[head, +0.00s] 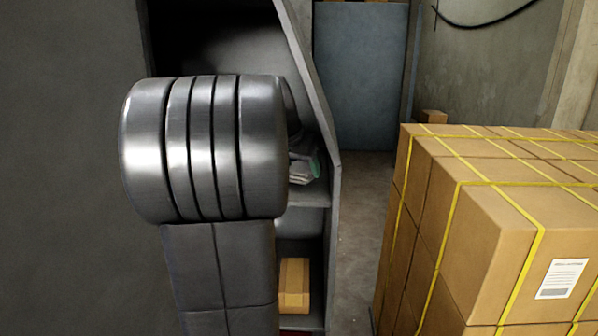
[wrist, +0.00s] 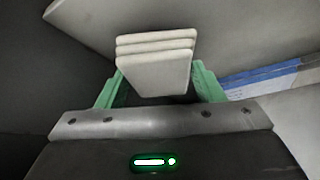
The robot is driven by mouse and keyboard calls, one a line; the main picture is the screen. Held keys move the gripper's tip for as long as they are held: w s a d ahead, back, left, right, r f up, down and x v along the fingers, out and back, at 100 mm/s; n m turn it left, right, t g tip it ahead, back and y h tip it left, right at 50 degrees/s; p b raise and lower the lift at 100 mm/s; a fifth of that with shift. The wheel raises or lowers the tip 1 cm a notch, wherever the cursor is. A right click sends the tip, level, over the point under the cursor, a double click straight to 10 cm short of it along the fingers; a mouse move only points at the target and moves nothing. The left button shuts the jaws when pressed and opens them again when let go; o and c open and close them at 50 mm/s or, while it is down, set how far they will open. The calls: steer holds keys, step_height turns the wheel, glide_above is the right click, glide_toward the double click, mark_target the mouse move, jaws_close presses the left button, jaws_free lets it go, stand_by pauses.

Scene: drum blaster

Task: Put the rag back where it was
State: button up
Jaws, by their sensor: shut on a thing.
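The rag (wrist: 155,68) shows in the wrist view as a pale, folded stack of layers. My gripper (wrist: 160,84) is shut on it, with a green finger at each side. In the head view my arm hides most of the gripper. A small grey and green patch (head: 303,168) shows past the arm, inside the shelf unit just above a shelf board. I cannot tell there which part is gripper and which is rag. Whether the rag touches the shelf is hidden.
The grey shelf unit (head: 322,110) has an upright side panel close to my arm. A cardboard box (head: 294,283) lies on a lower shelf. A blue and white flat item (wrist: 265,80) is right of the gripper. Strapped cartons (head: 480,230) stand at right, with bare floor between.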

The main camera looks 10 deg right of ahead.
steer(key=shift+f, duration=0.85)
steer(key=shift+f, duration=0.1)
steer(key=o, duration=0.9)
steer(key=shift+s+a+r, duration=0.1)
steer(key=shift+r, duration=0.2)
steer(key=v, duration=1.1)
steer(key=shift+s+a+r, duration=0.15)
steer(key=shift+r, duration=0.1)
